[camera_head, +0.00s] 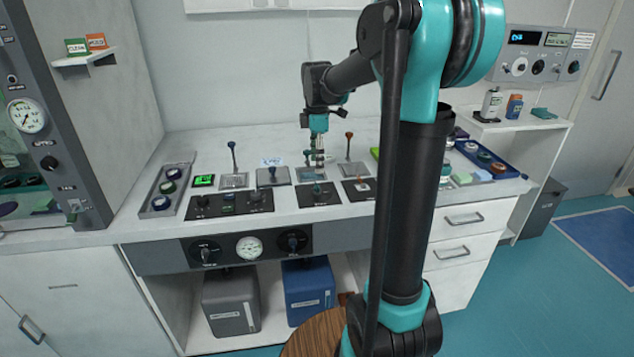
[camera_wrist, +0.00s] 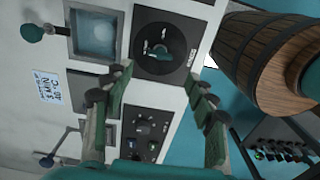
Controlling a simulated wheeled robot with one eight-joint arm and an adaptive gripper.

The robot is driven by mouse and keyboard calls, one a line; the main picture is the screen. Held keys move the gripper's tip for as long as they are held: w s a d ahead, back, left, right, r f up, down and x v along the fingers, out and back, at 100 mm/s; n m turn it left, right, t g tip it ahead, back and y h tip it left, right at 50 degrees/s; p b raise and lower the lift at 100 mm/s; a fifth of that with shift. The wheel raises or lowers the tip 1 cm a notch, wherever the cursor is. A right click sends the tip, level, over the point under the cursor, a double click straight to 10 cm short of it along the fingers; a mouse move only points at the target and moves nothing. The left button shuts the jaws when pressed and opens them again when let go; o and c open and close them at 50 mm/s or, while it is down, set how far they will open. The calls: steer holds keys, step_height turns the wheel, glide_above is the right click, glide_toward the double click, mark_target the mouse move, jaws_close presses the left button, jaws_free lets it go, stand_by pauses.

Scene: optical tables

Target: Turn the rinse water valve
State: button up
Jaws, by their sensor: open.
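My gripper (camera_head: 318,163) points down over the middle of the bench; in the wrist view (camera_wrist: 158,100) its green fingers are spread, with nothing between them. The same panel (camera_head: 330,200) lies on the bench below my gripper in the head view. The front fascia has a left knob (camera_head: 206,253) and a right knob (camera_head: 293,241) with a white gauge (camera_head: 250,247) between them. The labels are too small to tell which is the rinse water valve.
A panel with several controls (camera_head: 228,204) lies left of the round-knob panel. A square water basin (camera_wrist: 95,36) adjoins the knob panel. A wooden barrel (camera_wrist: 262,55) stands in front of the bench.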

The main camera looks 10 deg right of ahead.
mark_target(317, 184)
step_height(317, 184, down, 8)
steer(key=shift+f, duration=0.1)
stand_by(0.4)
steer(key=c, duration=1.2)
